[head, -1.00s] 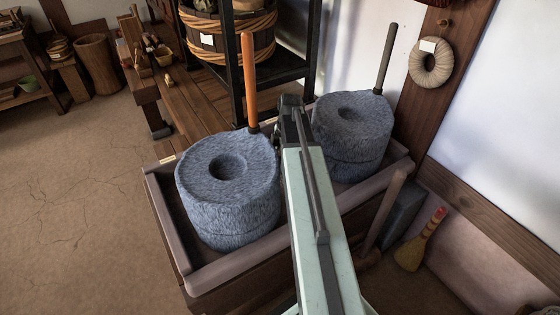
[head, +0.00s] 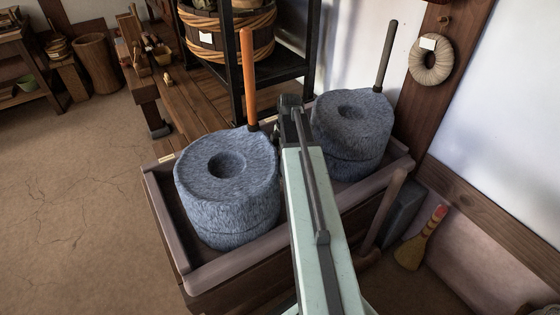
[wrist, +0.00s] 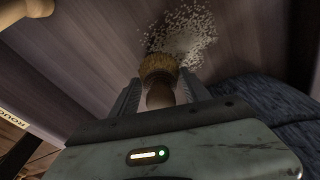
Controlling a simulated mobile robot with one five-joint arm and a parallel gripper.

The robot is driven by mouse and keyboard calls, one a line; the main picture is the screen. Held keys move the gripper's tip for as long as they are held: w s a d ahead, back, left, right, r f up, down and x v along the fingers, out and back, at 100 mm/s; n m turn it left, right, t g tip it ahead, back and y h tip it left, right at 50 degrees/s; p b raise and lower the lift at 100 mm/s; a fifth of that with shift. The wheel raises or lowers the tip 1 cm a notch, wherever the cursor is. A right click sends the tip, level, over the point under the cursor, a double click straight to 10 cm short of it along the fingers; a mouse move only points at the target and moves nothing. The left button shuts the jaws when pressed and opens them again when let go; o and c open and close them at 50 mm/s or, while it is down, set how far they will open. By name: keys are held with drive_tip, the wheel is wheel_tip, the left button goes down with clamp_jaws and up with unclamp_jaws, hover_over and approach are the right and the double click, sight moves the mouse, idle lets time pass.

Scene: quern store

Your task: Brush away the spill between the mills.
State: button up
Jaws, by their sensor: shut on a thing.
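In the wrist view my gripper (wrist: 161,90) is shut on a small brush (wrist: 159,66) with a rounded wooden handle and short tan bristles. The spill (wrist: 187,33), pale scattered grains, lies on the boards of the trough just beyond the bristles, densest near them. In the head view two grey stone mills stand in a wooden trough (head: 168,215): the left mill (head: 225,205) with an orange upright handle, the right mill (head: 352,125) with a dark one. My arm reaches between them and hides the gripper, brush and spill there.
A mill's blue-grey side (wrist: 285,115) is close at the right in the wrist view. The upright mill handles and trough rim (head: 235,270) border the space. A black rack (head: 285,70) stands behind. A hand broom (head: 418,240) leans at the right. Floor at the left is open.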

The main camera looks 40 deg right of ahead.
drive_tip(key=shift+f+b, duration=0.5)
drive_tip(key=shift+f, duration=0.05)
drive_tip(key=shift+s, duration=0.1)
